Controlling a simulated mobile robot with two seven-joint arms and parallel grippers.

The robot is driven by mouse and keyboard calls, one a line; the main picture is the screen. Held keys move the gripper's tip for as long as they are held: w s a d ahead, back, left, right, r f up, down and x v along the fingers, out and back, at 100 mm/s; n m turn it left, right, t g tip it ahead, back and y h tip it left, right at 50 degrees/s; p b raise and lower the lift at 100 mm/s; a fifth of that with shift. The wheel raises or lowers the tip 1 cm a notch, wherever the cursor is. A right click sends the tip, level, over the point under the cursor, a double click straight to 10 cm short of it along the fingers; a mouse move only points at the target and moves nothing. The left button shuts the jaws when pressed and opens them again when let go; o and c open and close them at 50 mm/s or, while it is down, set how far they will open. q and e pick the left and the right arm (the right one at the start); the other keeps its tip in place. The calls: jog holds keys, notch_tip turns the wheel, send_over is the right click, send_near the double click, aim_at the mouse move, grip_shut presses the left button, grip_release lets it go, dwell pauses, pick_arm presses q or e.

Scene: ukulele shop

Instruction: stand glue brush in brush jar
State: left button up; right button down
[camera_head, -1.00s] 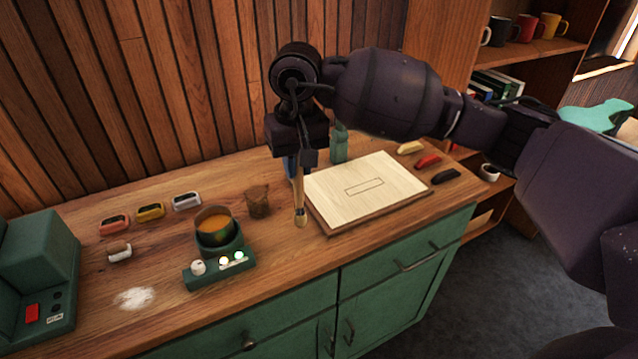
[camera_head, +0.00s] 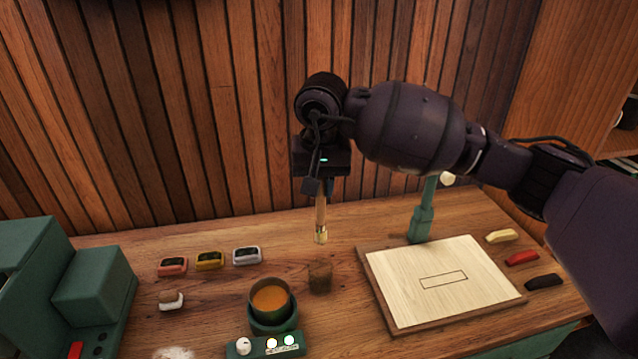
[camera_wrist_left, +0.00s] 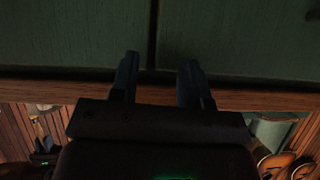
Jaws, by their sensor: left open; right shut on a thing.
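My right gripper (camera_head: 319,188) is shut on the glue brush (camera_head: 321,216), which hangs upright with its pale wooden handle up and its brass-coloured end down. The small brown translucent brush jar (camera_head: 320,279) stands on the bench below. In the head view the brush's lower end shows just above the jar's rim, apart from it. Whether it is exactly centred over the mouth I cannot tell. My left gripper (camera_wrist_left: 160,82) is open and empty in the left wrist view, in front of green cabinet doors (camera_wrist_left: 230,40).
A glue pot (camera_head: 271,302) on a green heater stands left of the jar. A pale wooden panel (camera_head: 440,282) on a board lies to the right, with a green stand (camera_head: 421,215) behind. Several small coloured items line the bench. The wood-slat wall is close behind.

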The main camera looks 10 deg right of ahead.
aim_at(321, 223)
jog(key=shift+s+f, duration=0.1)
jog(key=shift+s, duration=0.05)
jog(key=shift+f, duration=1.2)
jog(key=shift+f+b, duration=0.6)
jog(key=shift+f, duration=1)
jog(key=shift+f+b, duration=0.9)
jog(key=shift+f, duration=0.25)
jog(key=shift+f+b, duration=1.4)
jog(key=shift+f, duration=0.4)
jog(key=c, duration=1)
grip_release()
jog(key=shift+r, duration=0.15)
